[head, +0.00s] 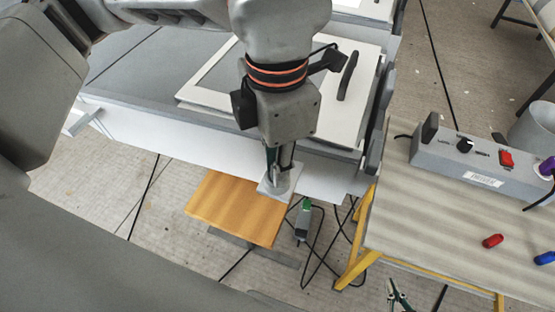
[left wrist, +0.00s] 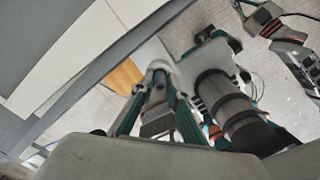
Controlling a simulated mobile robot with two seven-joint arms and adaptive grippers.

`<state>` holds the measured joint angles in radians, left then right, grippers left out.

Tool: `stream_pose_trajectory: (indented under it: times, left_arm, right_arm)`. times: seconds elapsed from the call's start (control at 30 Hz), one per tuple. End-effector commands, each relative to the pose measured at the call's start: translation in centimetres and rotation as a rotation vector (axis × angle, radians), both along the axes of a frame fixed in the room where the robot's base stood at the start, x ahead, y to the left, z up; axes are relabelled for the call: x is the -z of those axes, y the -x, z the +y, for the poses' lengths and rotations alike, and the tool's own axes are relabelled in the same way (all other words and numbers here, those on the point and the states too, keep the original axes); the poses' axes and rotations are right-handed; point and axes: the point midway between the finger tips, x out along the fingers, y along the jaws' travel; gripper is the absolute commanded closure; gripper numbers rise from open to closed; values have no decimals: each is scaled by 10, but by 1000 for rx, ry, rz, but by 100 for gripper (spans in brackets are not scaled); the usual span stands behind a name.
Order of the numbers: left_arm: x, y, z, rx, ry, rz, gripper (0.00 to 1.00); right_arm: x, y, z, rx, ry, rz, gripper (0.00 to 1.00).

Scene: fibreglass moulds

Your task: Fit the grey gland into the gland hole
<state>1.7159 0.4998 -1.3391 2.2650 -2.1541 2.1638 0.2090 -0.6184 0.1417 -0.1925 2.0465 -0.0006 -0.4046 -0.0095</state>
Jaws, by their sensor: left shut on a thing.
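My left gripper (head: 278,165) points down in the head view, shut on a grey round piece (head: 277,183), which I take for the grey gland. A pale square plate (head: 264,187) shows around and under it. I cannot tell whether the piece is in a hole, on the plate, or part of it. In the left wrist view the fingers (left wrist: 160,70) close together at the pale plate (left wrist: 152,50). The gland hole itself cannot be made out. My right gripper (head: 398,294) is low in the head view, its fingers apart and empty.
A white-edged mould table (head: 130,118) stands behind. A wooden board (head: 230,208) lies below the left gripper. A bench (head: 440,225) at right carries a control box (head: 470,160), a red piece (head: 492,241) and a blue piece (head: 545,258). Cables (head: 318,255) lie on the floor.

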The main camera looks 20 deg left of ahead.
Motion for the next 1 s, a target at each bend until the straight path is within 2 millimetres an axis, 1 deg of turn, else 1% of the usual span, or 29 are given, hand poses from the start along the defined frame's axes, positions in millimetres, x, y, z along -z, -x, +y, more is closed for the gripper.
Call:
stream_pose_trajectory:
  times: [0.03,0.07,0.1,0.4,0.53,0.67,0.9,1.0]
  left_arm:
    - [1,0,0,0,0,1,78]
    - [1,0,0,0,0,1,70]
    - [1,0,0,0,-1,1,69]
    - [0,0,0,0,0,0,69]
    - [-9,0,0,-1,0,-3,69]
    - [-29,-1,0,-2,1,-6,69]
    - [-80,-1,0,-1,2,-7,69]
    - [-97,-1,0,-1,1,-6,69]
  right_arm:
    - [1,0,0,0,0,1,100]
    - [0,0,0,0,0,1,100]
    - [0,0,0,0,0,0,100]
    - [-1,0,0,1,0,-1,100]
    - [-5,-2,0,1,-2,-7,100]
    - [-8,-3,0,2,-5,-10,100]
    - [-12,-3,2,2,-11,-12,100]
    - [-14,-3,3,2,-14,-12,100]
